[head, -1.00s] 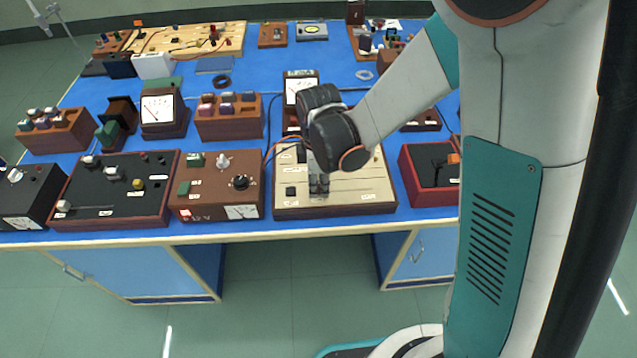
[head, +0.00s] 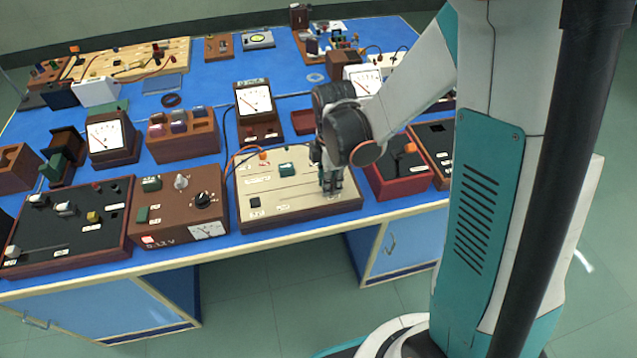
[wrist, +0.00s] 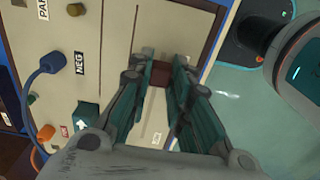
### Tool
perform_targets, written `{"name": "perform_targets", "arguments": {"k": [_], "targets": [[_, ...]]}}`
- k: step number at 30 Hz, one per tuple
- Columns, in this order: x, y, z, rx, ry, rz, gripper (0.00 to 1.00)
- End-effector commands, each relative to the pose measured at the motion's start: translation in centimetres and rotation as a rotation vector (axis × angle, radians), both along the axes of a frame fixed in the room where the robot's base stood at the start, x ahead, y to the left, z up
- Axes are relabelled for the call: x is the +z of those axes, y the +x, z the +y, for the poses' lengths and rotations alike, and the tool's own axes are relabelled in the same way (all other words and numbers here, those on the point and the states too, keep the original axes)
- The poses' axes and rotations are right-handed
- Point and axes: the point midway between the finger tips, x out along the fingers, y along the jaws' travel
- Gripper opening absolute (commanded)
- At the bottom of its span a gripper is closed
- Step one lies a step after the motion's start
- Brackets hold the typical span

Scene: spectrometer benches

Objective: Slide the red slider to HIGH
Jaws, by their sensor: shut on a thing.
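The cream panel (head: 285,205) in a dark wooden frame lies near the front edge of the blue bench. It carries long narrow slots and small labels too small to read here. My gripper (head: 331,186) is low over the right part of this panel. In the wrist view my gripper (wrist: 163,78) is shut on a dark red block, the red slider (wrist: 161,72), held between its fingertips at a slot. The fingers cover parts of the slots and labels, and a HIGH mark cannot be read.
A red box (head: 400,180) stands close to the right of the panel. A brown meter box (head: 180,215) stands to its left. Meters and wooden blocks stand behind. In the wrist view a blue knob with a cable (wrist: 52,60), an orange knob (wrist: 46,132) and a green block (wrist: 88,113) sit on the panel.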

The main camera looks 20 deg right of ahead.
Motion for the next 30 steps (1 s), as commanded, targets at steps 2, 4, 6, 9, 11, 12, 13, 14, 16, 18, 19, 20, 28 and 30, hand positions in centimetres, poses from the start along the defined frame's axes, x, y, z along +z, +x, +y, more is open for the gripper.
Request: {"name": "perform_targets", "arguments": {"k": [2,4,6,9,11,12,13,14,16,18,19,20,28,30], "targets": [[0.0,0.0,-0.3,-0.002,-0.007,0.0,0.0],[0.0,0.0,-0.3,-0.002,-0.008,0.0,0.0],[0.0,0.0,-0.4,-0.003,-0.009,0.0,0.0],[0.0,0.0,-0.4,-0.003,-0.009,0.0,0.34],[0.0,0.0,-0.4,-0.003,-0.009,0.0,0.38],[0.0,0.0,-0.3,-0.003,-0.008,0.0,0.38],[0.0,0.0,-0.3,-0.003,-0.008,0.0,0.38],[0.0,0.0,-0.3,-0.002,-0.008,0.0,0.38],[0.0,0.0,-0.3,-0.002,-0.007,0.0,0.38],[0.0,0.0,-0.2,-0.002,-0.007,0.0,0.38],[0.0,0.0,-0.2,-0.002,-0.006,0.0,0.38],[0.1,0.0,-0.2,-0.002,-0.006,0.0,0.38],[2.6,0.0,-0.2,-0.002,-0.006,0.0,0.38],[3.9,0.0,-0.2,-0.002,-0.006,0.0,0.38]]}}
